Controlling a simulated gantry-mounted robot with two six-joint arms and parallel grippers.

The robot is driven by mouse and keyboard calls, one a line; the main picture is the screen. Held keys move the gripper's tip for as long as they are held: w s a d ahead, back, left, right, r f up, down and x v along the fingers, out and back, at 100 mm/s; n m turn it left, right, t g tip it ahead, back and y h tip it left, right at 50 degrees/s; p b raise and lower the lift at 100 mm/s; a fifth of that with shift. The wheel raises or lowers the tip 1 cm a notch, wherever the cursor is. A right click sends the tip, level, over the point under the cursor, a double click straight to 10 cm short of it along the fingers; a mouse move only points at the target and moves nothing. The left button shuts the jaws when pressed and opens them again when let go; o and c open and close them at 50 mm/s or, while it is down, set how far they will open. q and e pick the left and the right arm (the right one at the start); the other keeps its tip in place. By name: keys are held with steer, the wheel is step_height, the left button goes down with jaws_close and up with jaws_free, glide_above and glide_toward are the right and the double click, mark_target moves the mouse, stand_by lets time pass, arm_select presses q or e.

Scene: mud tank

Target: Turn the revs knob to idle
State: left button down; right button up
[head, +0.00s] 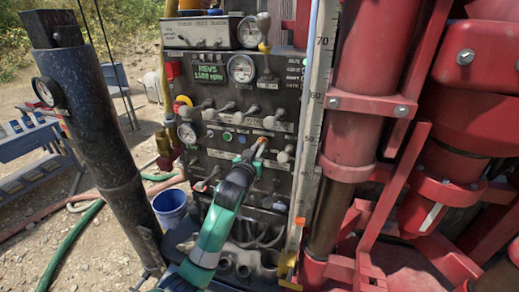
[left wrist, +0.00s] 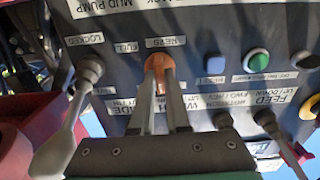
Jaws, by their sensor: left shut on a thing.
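An orange knob (head: 262,140) sits on the dark control panel (head: 235,112), right of the panel's middle in the head view. It also shows in the left wrist view as an orange knob (left wrist: 160,66) with small white labels around it. My left gripper (head: 257,150) reaches up to it from below. In the left wrist view the two fingers of my left gripper (left wrist: 163,84) are shut on the knob, covering its lower part. A green display (head: 209,73) on the panel reads REVS and about 1100 rpm. My right gripper is not in view.
A white-handled lever (left wrist: 62,140) stands left of the fingers in the left wrist view. A green button (left wrist: 257,60) and a blue button (left wrist: 216,65) lie to the right. A tall ruler (head: 312,110) and red pipes (head: 370,90) stand right of the panel.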

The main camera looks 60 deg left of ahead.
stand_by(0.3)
arm_select(q)
steer(key=c, duration=0.9)
jaws_free()
steer(key=p+v, duration=0.1)
steer(key=v, duration=1)
steer(key=shift+s+d+p, duration=0.2)
steer(key=shift+s+p, duration=0.05)
steer(key=shift+p, duration=0.1)
steer(key=shift+r, duration=0.1)
